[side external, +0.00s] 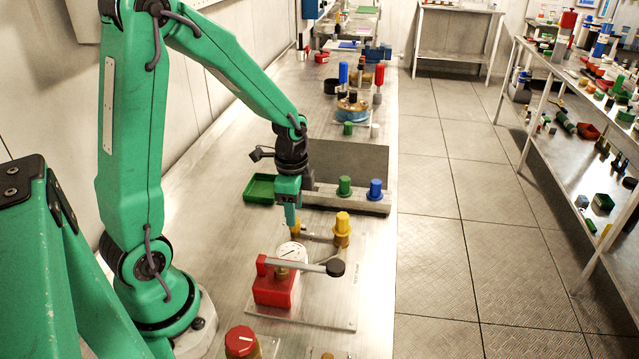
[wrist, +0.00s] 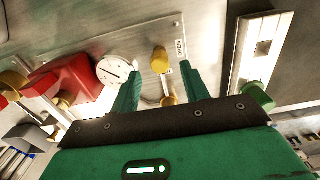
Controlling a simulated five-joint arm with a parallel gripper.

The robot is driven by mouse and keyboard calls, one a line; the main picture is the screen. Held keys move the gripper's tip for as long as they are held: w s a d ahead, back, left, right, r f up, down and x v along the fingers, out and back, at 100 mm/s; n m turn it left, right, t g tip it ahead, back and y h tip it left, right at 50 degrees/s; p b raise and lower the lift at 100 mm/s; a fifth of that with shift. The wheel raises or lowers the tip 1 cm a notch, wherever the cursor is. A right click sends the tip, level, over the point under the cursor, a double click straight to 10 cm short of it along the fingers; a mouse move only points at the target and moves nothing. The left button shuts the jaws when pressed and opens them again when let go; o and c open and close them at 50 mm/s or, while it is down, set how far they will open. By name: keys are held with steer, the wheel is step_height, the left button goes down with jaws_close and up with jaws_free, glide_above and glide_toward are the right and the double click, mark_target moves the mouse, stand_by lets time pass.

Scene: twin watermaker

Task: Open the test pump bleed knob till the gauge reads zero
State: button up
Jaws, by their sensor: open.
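The yellow bleed knob (wrist: 160,60) stands on the pump plate beside an OPEN label (wrist: 180,48). In the side view the knob (side external: 296,231) is partly hidden behind my fingers. My gripper (side external: 291,222) points down just over it. In the wrist view my gripper (wrist: 161,68) is open, with the knob showing between the fingertips; whether they touch it I cannot tell. The white round gauge (wrist: 115,70) is left of the knob and also shows in the side view (side external: 292,252). It has a dark needle, but its reading is too small to make out.
A taller yellow knob (side external: 342,230) is close by on the right. Green (side external: 344,186) and blue (side external: 375,189) knobs and a green tray (side external: 260,188) lie beyond.

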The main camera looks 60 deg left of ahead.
mark_target(298, 225)
steer(key=shift+f, duration=1.45)
steer(key=c, duration=1)
